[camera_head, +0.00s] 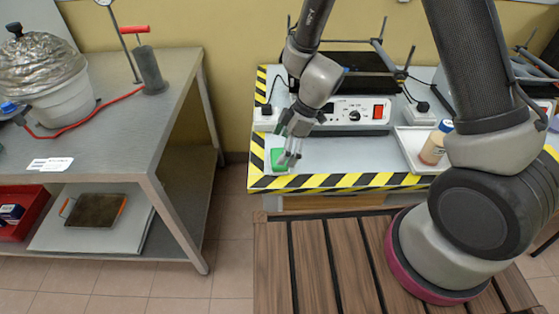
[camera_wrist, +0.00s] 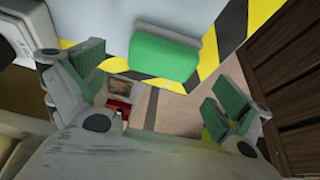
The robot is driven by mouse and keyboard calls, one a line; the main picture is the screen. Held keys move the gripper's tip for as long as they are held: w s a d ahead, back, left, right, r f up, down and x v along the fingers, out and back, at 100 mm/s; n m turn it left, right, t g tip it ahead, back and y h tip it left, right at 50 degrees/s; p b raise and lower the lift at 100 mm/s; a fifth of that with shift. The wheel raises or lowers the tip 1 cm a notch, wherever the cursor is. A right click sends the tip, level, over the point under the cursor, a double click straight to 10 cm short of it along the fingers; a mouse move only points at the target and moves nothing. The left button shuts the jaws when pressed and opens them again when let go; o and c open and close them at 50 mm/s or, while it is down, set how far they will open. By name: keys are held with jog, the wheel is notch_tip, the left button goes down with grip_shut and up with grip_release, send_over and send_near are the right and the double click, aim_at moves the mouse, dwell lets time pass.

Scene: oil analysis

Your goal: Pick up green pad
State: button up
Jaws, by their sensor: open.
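The green pad (camera_head: 279,160) lies on the light table top near its left front corner, close to the yellow and black edge tape. In the wrist view the green pad (camera_wrist: 164,57) shows ahead of the fingers, between them and a little to the right of the middle. A thin grey strip runs along its upper edge. My gripper (camera_head: 291,155) is over the pad's right side in the head view. In the wrist view my gripper (camera_wrist: 160,95) has its green-lined fingers spread wide with nothing between them. I cannot tell the exact height above the pad.
A white unit with a red switch (camera_head: 352,112) stands behind the pad. A small bottle (camera_head: 436,143) stands in a white tray (camera_head: 406,140) to the right. A metal table (camera_head: 180,75) is at the left, across a floor gap.

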jog(key=x, duration=0.4)
jog(key=shift+d+f, duration=0.1)
jog(key=shift+f, duration=0.15)
jog(key=c, duration=0.9)
jog(key=shift+c, duration=0.2)
notch_tip(320, 180, up, 10)
jog(key=shift+r, duration=0.1)
jog(key=o, duration=0.4)
jog(key=c, duration=0.3)
jog(key=shift+c, duration=0.3)
